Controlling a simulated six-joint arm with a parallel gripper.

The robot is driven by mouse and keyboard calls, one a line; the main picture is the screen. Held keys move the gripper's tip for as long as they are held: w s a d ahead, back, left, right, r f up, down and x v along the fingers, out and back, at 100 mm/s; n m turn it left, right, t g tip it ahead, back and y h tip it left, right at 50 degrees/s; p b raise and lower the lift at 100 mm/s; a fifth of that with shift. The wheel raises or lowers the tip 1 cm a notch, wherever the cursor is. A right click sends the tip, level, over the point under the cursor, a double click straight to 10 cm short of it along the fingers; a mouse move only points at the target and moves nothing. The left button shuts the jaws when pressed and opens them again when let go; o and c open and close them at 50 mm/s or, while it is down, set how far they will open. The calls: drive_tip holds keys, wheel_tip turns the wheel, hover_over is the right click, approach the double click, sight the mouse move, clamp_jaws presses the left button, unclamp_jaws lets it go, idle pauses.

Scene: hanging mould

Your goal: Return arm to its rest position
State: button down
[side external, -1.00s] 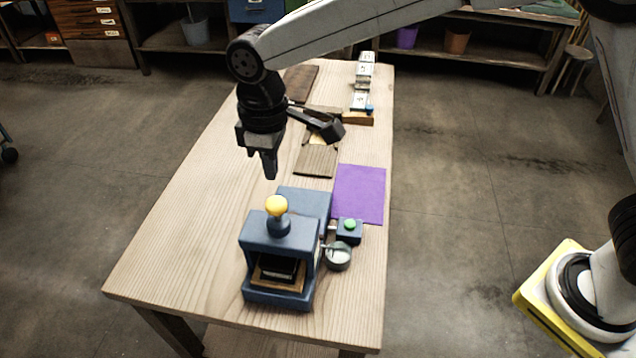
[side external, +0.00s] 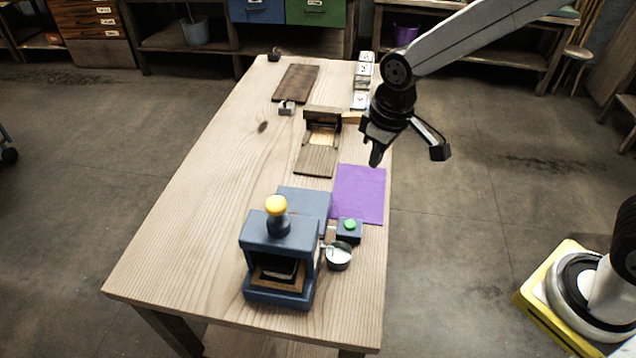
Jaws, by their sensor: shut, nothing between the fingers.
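My gripper (side external: 375,158) is shut and empty. It points down in the air, and in the picture its tip shows just above the far edge of the purple mat (side external: 360,196). The blue press (side external: 279,240) with a yellow knob (side external: 276,206) stands at the near part of the wooden table (side external: 180,250). A dark mould in a wooden frame (side external: 279,272) sits inside the press opening. My gripper is apart from the press and touches nothing that I can see.
A green button box (side external: 349,230) and a small round metal cup (side external: 339,257) stand right of the press. A wooden stand (side external: 318,150), a dark board (side external: 296,83) and several white blocks (side external: 363,75) are farther back. The table's left side is clear.

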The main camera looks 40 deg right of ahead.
drive_tip(key=s+d+f+m+t, duration=0.1)
drive_tip(key=s+d+f+m, duration=0.2)
drive_tip(key=s+d, duration=0.6)
drive_tip(key=shift+s+d+f+m, duration=0.15)
drive_tip(key=shift+s+d+m, duration=0.1)
drive_tip(key=shift+m, duration=0.15)
